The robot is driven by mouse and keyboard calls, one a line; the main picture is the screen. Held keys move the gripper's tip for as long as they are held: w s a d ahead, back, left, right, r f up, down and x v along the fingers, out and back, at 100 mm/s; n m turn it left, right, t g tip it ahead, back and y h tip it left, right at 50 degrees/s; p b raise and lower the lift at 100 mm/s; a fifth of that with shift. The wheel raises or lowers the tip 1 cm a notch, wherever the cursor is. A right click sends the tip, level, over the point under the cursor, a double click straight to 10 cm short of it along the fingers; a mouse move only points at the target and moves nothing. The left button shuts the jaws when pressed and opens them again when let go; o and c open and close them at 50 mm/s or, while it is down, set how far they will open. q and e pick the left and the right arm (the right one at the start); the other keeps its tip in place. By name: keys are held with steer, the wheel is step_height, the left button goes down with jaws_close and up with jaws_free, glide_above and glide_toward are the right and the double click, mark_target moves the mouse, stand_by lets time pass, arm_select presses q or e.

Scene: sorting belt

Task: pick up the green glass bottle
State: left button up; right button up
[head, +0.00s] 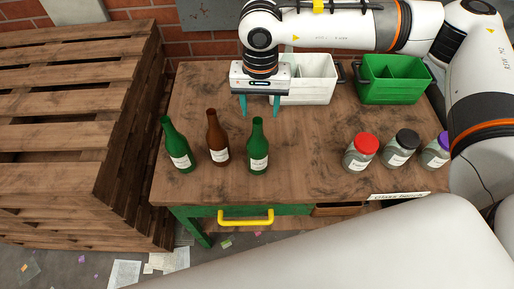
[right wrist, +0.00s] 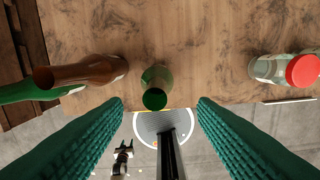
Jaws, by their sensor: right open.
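Two green glass bottles stand upright on the wooden table: one at the left (head: 178,148) and one nearer the middle (head: 258,150). A brown bottle (head: 217,140) stands between them. My right gripper (head: 260,106) is open and empty, fingers down, above the table behind the middle green bottle. In the right wrist view this green bottle (right wrist: 157,82) appears centred between the two fingertips (right wrist: 159,101), touching neither. The brown bottle (right wrist: 85,72) and part of the left green bottle (right wrist: 30,92) show to the left there. My left gripper is not in view.
Jars with red (head: 362,151), black (head: 402,149) and purple (head: 437,150) lids stand at the table's right. A white bin (head: 308,92) and a green bin (head: 390,93) stand at the back. Stacked pallets (head: 75,110) are left of the table (head: 310,190).

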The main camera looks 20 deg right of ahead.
mark_target(258, 120)
step_height(258, 120, down, 2)
steer(key=shift+w+f, duration=0.1)
steer(key=shift+w, duration=0.05)
steer(key=shift+w+f+p, duration=0.15)
steer(key=shift+f+p, duration=0.15)
steer(key=shift+p, duration=0.05)
steer(key=shift+s+a+f+p, duration=0.1)
steer(key=shift+f+p, duration=0.35)
steer(key=shift+s+a+f+p, duration=0.1)
steer(key=shift+f+p, duration=0.3)
step_height(258, 120, down, 2)
steer(key=shift+s+f+p, duration=0.1)
steer(key=shift+f+p, duration=0.15)
steer(key=shift+p, duration=0.15)
steer(key=shift+f, duration=0.45)
steer(key=shift+c, duration=0.2)
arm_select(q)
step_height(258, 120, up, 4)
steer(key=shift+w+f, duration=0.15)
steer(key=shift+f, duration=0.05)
arm_select(e)
jaws_close()
